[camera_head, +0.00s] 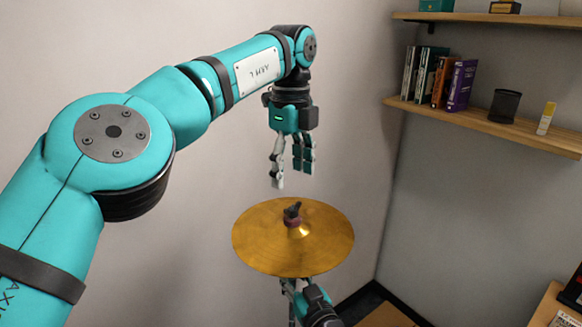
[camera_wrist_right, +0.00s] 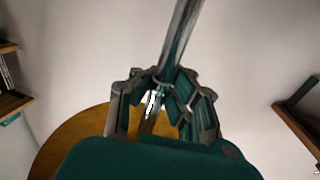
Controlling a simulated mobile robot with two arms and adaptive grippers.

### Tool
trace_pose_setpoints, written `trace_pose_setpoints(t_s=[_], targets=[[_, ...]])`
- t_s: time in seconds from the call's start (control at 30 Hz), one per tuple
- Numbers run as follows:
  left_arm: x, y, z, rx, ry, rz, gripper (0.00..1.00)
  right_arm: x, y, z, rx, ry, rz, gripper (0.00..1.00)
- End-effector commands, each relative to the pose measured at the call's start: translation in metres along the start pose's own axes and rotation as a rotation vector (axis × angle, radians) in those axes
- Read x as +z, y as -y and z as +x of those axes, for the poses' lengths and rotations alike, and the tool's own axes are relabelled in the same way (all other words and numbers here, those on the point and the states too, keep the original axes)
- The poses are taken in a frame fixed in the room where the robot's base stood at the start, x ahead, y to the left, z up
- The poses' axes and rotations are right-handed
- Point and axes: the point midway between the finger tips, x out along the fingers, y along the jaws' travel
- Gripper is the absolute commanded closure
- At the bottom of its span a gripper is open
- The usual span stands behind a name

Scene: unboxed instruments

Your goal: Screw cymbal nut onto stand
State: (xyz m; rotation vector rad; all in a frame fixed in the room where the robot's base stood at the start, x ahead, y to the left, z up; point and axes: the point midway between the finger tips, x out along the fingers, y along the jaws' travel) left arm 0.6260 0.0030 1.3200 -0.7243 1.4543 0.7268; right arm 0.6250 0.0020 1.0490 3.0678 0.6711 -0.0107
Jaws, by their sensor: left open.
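The gold cymbal (camera_head: 262,237) lies nearly level on the stand in the head view. A dark winged cymbal nut (camera_head: 292,209) sits at its centre, above a reddish washer (camera_head: 292,221). Whether the nut is threaded on cannot be seen. My left gripper (camera_head: 291,180) is open and empty, fingers down, above the nut and apart from it. My right gripper (camera_head: 300,290) is below the cymbal, partly hidden by it. In the right wrist view its fingers (camera_wrist_right: 163,88) close around the metal stand rod (camera_wrist_right: 182,35), and part of the cymbal (camera_wrist_right: 75,148) shows.
A shelf (camera_head: 480,125) with books (camera_head: 440,80), a dark cup (camera_head: 504,106) and a small yellow-and-white item (camera_head: 546,118) is on the right wall. A wooden surface (camera_head: 548,305) is at lower right. The air around the cymbal is clear.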

Motion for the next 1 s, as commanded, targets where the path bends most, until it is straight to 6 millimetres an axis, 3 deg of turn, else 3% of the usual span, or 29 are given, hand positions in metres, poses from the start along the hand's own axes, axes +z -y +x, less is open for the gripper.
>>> trace_pose_setpoints(t_s=[0.17,0.57,1.0], targets=[[0.000,0.000,-0.001,-0.002,0.001,-0.090,0.37,0.004,-0.001,-0.002,0.002,0.006,-0.001,1.00],[0.001,0.000,0.003,-0.002,0.001,-0.094,0.37,0.003,-0.001,-0.002,0.002,0.005,-0.001,1.00],[0.000,0.000,0.064,0.001,0.000,-0.092,0.37,0.002,-0.001,-0.001,0.002,0.004,-0.001,1.00]])
